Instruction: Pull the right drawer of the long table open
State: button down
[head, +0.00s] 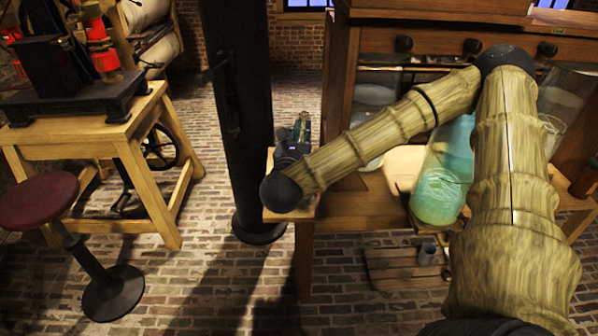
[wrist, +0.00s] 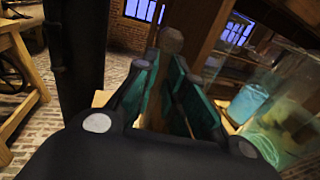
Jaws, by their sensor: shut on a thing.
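No drawer front of the table shows clearly.
A dark column (head: 240,110) stands just left of my gripper. Glass jars, one with green liquid (head: 443,175), stand on the table. A cabinet with dark knobs (head: 403,44) rises behind. A red stool (head: 38,200) and a wooden stand (head: 75,140) are left; brick floor between is clear.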

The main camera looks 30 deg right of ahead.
jog(key=w+d+f+p, duration=0.2)
jog(key=w+d+p, duration=0.1)
jog(key=w, duration=0.4)
jog(key=w+d+f+p, duration=0.3)
jog(key=w+d+p, duration=0.1)
jog(key=w+d, duration=0.1)
jog(key=shift+w, duration=0.9)
jog(key=shift+f, duration=0.15)
jog(key=c, duration=1.5)
grip_release()
